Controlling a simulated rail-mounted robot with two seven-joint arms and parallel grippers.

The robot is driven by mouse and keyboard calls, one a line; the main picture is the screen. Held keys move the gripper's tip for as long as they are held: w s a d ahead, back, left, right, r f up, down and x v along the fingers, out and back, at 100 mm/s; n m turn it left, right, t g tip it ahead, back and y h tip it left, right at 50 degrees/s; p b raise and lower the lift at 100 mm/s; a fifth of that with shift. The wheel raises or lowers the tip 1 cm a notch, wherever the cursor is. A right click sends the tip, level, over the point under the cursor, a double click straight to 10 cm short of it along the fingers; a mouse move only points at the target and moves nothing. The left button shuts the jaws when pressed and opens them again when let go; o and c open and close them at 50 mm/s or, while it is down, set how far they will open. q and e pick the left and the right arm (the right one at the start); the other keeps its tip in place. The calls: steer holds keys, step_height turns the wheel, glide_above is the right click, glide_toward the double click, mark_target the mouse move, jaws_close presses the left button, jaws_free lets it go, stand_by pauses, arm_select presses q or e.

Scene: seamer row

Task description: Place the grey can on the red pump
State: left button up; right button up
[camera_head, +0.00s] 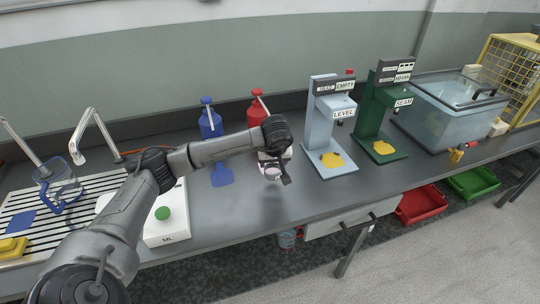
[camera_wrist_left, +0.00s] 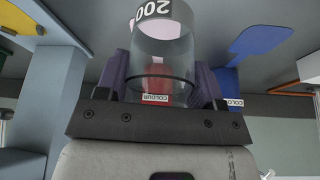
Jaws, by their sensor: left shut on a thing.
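My left gripper (camera_head: 272,168) is shut on a greyish cylinder, the only thing in view that fits the grey can (camera_wrist_left: 163,50). It looks see-through, with a dark ring and the mark "200", and pink shows at its end. The gripper holds it above the bench, in front of the red pump. The red pump (camera_head: 257,107) stands at the back of the bench, partly hidden by my left arm in the head view. In the left wrist view red shows behind or through the cylinder, beside a "COLOUR" label. The right gripper is not in view.
A blue pump (camera_head: 210,122) stands left of the red one, with a blue mat (camera_head: 222,175) before it. Right are a pale press (camera_head: 327,120), a green press (camera_head: 378,115) and a clear tank (camera_head: 450,112). A white scale (camera_head: 165,228) stands left.

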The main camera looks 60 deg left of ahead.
arm_select(q)
steer(key=shift+w+a+f+b, duration=0.55)
steer(key=shift+w+a+f, duration=0.05)
steer(key=shift+a, duration=0.65)
steer(key=shift+w+a+f+b, duration=0.55)
steer(key=shift+a+f, duration=0.1)
steer(key=shift+a, duration=0.65)
steer(key=shift+w+a+f+b, duration=0.55)
steer(key=shift+w+a+f, duration=0.05)
steer(key=shift+a, duration=0.65)
steer(key=shift+r, duration=0.1)
steer(key=o, duration=0.8)
steer(key=shift+o, duration=0.5)
